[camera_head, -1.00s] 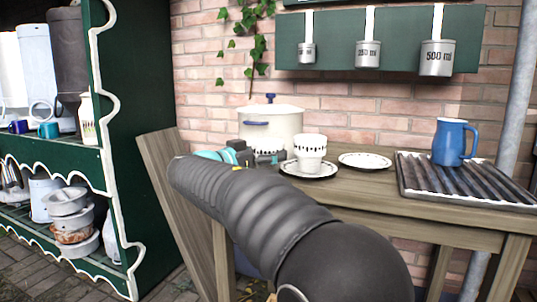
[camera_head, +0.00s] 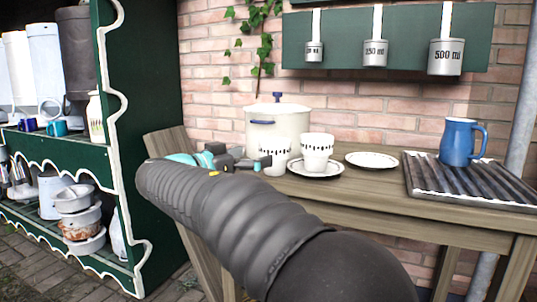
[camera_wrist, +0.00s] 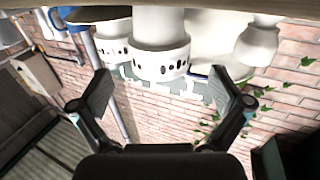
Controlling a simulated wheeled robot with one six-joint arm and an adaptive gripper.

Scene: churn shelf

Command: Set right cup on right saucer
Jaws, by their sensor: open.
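Two white cups with dark bands show in the head view. The left cup (camera_head: 273,147) stands on the table, partly hidden by my gripper. The right cup (camera_head: 317,150) appears to sit on the left saucer (camera_head: 315,172). The right saucer (camera_head: 371,160) is empty. My gripper (camera_head: 264,162) is at the left cup, open. In the wrist view, which is upside down, the left cup (camera_wrist: 160,50) lies ahead between the open fingertips (camera_wrist: 162,88), with no visible grip. The right cup (camera_wrist: 113,42) is to its left there.
A lidded cream pot (camera_head: 270,122) stands behind the cups. A blue mug (camera_head: 457,142) sits on a ribbed metal tray (camera_head: 470,192) at the right. Measuring cups hang from a green board (camera_head: 341,30) above. A green shelf (camera_head: 150,120) stands at the left.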

